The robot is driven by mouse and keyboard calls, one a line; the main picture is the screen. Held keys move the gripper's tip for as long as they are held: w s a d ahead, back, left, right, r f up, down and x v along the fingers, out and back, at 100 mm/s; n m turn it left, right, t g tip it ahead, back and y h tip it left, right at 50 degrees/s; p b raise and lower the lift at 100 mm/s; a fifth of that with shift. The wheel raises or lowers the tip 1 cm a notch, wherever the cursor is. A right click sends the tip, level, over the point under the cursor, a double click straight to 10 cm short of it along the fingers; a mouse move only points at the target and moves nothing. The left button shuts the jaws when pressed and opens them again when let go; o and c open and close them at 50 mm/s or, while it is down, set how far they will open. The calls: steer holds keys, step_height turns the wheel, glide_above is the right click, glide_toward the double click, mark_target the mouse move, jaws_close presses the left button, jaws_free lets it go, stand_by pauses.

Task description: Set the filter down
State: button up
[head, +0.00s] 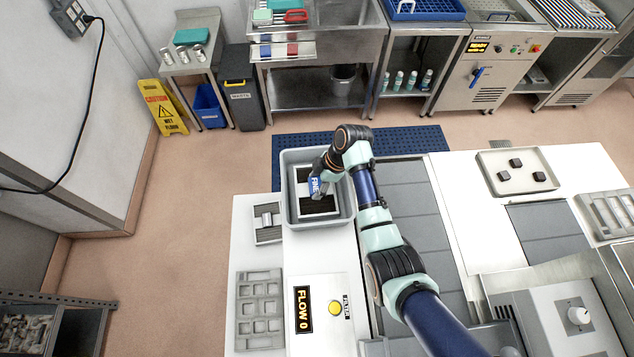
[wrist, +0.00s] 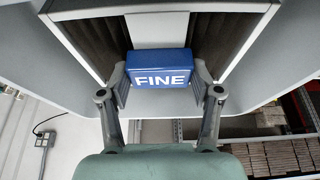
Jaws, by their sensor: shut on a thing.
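The filter (head: 318,207) has a pale frame, dark pleated panels and a pale middle strip. It is in or just over a grey open tub (head: 349,213) at the left end of the line; I cannot tell whether it rests on the bottom. Its blue block marked FINE (wrist: 160,68) shows large in the wrist view. My gripper (head: 318,187) is shut on this block, with one finger on each side. In the wrist view, my gripper (wrist: 160,82) has the pleated panels beyond it. My wrist and fingers hide part of the filter in the head view.
A smaller frame with dark strips (head: 267,222) lies left of the tub. Nearer are a compartment tray (head: 259,308), a FLOW 0 display (head: 304,309) and a yellow knob (head: 335,309). Grey panels (head: 408,185) lie right of the tub.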

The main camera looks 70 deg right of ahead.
steer(key=o, duration=1)
steer(key=shift+f, duration=0.2)
steer(key=shift+c, duration=0.2)
steer(key=o, duration=0.4)
steer(key=shift+o, duration=0.2)
steer(key=shift+r, duration=0.1)
steer(key=p+v, duration=0.1)
steer(key=v, duration=1.1)
steer(key=shift+r, duration=0.15)
